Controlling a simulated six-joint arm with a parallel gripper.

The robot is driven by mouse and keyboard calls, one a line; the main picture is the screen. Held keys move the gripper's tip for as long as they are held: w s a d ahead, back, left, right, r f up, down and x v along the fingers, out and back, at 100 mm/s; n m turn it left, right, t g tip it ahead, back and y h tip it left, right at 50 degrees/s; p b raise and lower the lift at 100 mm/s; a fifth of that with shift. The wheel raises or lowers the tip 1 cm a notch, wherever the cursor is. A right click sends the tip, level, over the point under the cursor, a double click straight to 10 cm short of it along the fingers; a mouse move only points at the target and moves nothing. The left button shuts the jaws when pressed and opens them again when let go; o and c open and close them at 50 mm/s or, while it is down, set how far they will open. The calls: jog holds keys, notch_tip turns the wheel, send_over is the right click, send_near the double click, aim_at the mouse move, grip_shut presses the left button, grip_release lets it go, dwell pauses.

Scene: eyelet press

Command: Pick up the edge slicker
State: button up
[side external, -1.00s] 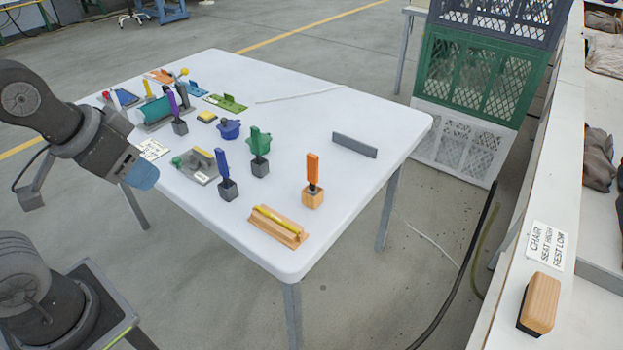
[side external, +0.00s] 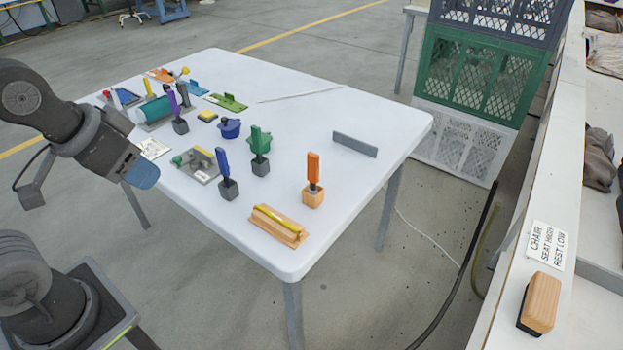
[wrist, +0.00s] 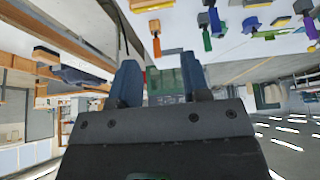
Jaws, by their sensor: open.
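No tool is labelled as the edge slicker, and I cannot tell for certain which one it is. Upright handled tools stand in small blocks on the white table: orange (side external: 313,170), blue (side external: 223,165), green (side external: 260,141) and purple (side external: 173,103). A wooden holder with a yellow rod (side external: 278,226) lies near the front edge. My gripper (side external: 143,174) hangs off the table's left side, clear of every tool. In the wrist view its two blue fingers (wrist: 160,84) are apart with nothing between them. The orange tool (wrist: 156,42) shows beyond them.
A grey bar (side external: 355,145) stands on the right of the white table (side external: 310,108). A grey fixture (side external: 196,166) and several coloured tools crowd the left. Stacked crates (side external: 470,80) stand behind. A ledge at right holds a wooden block (side external: 540,302). The table's middle is mostly clear.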

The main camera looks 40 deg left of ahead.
jog(key=o, duration=0.3)
jog(key=shift+o, duration=0.2)
